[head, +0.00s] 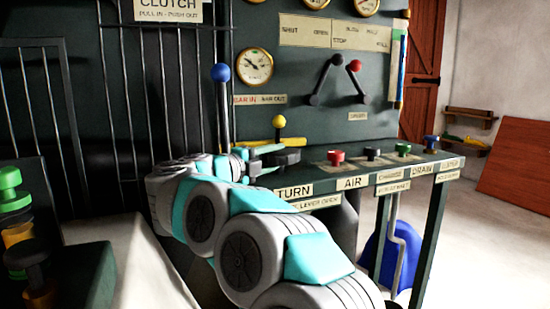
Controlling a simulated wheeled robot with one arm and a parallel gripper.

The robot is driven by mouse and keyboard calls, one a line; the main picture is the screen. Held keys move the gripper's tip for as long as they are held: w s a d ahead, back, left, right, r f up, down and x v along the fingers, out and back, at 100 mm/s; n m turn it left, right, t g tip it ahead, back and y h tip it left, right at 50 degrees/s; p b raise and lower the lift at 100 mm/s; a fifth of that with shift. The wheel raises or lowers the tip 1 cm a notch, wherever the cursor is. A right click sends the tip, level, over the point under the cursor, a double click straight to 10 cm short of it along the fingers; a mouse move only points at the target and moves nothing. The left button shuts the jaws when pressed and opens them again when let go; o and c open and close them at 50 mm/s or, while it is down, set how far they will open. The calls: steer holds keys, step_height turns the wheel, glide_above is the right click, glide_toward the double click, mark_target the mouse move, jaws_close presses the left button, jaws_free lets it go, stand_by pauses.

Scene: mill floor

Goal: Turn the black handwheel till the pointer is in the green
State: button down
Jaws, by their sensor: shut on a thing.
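My gripper (274,157) is over the left end of the dark ledge, above the TURN label, and is shut on a dark part. That part looks like a black handwheel (292,142), but the jaws and arm hide most of it. A smaller black knob (372,153) stands apart to the right, in the row on the ledge. A round gauge (254,67) with a white face and dark pointer is on the panel above the gripper. I cannot make out a green band on it.
A lever with a blue ball (220,73) and one with a yellow ball (279,121) stand close to my gripper. Red (335,157), green (403,149) and blue (431,141) knobs line the ledge (318,169). Open floor lies at the right.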

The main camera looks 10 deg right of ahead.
steer(key=shift+f+n+t, duration=0.1)
steer(key=shift+n+t, duration=0.2)
steer(key=shift+s+d+n+t+y+b, duration=0.15)
steer(key=shift+n+t+y+b, duration=0.45)
steer(key=shift+t+y, duration=0.25)
steer(key=shift+s+d+n+t+y+b, duration=0.1)
steer(key=shift+n+t+y+b, duration=0.25)
steer(key=shift+n+t+y, duration=0.45)
steer(key=n+t+y, duration=0.1)
steer(key=y, duration=0.1)
steer(key=n+t+y, duration=0.1)
steer(key=y, duration=0.1)
steer(key=n+t+y+b, duration=0.1)
steer(key=n+y, duration=0.1)
steer(key=shift+s+d, duration=0.15)
steer(key=shift+d, duration=0.2)
steer(key=n+y, duration=0.2)
steer(key=y, duration=0.1)
steer(key=n+t+y, duration=0.1)
steer(key=y, duration=0.1)
steer(key=shift+d+b, duration=0.25)
steer(key=shift+b, duration=0.05)
steer(key=shift+d+n+g+y, duration=0.1)
steer(key=shift+n+g+y, duration=0.25)
steer(key=shift+n+y, duration=1.25)
steer(key=shift+d+n+g+y, duration=0.1)
steer(key=shift+n+g+y, duration=0.2)
steer(key=shift+n+y, duration=1.3)
steer(key=shift+m+y, duration=0.4)
steer(key=shift+y, duration=0.45)
